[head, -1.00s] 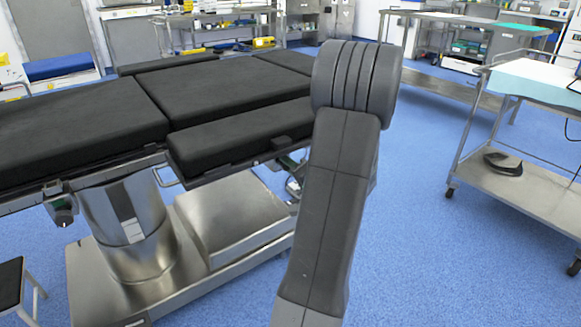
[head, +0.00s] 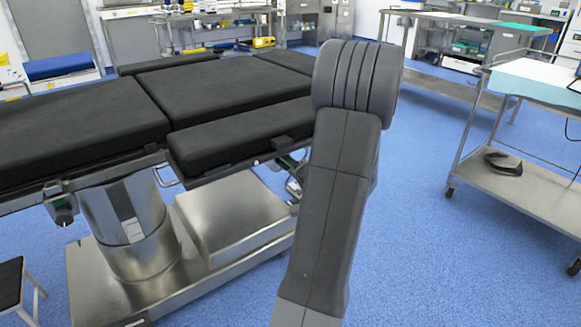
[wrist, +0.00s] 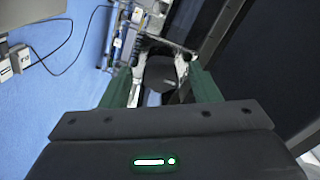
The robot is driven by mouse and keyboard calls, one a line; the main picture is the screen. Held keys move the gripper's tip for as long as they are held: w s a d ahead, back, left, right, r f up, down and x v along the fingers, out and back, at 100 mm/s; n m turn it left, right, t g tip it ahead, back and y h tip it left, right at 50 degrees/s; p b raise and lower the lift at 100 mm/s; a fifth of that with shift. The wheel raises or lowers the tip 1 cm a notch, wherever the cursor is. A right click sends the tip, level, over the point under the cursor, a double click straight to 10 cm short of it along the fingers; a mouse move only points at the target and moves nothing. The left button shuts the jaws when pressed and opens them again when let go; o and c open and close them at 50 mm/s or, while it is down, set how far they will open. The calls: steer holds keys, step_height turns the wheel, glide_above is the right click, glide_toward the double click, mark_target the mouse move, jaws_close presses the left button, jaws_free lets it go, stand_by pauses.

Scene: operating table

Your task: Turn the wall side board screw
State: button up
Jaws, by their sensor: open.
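In the wrist view a dark rounded knob (wrist: 160,71), which looks like the side board screw, shows between the two green fingers of my gripper (wrist: 161,78). The fingers are apart, one on each side of it, with the left finger at its left and the right finger at its right. I cannot tell whether they touch it or how deep it sits between them. In the head view my arm hides the gripper. Metal fittings (head: 293,187) on the table's side rail show just left of my arm.
The operating table (head: 232,97) with black pads fills the left of the head view, on a steel base (head: 232,215). A wheeled trolley (head: 530,190) stands at the right. Blue floor between them is clear. In the wrist view a cable (wrist: 75,58) lies at the left.

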steer(key=p+v, duration=0.2)
steer(key=v, duration=1.1)
steer(key=shift+s+d, duration=0.2)
steer(key=shift+s, duration=0.1)
steer(key=shift+w, duration=0.1)
steer(key=b+x, duration=0.2)
steer(key=x, duration=1.1)
steer(key=shift+w+a, duration=0.25)
steer(key=shift+w, duration=0.05)
steer(key=shift+s+d, duration=0.1)
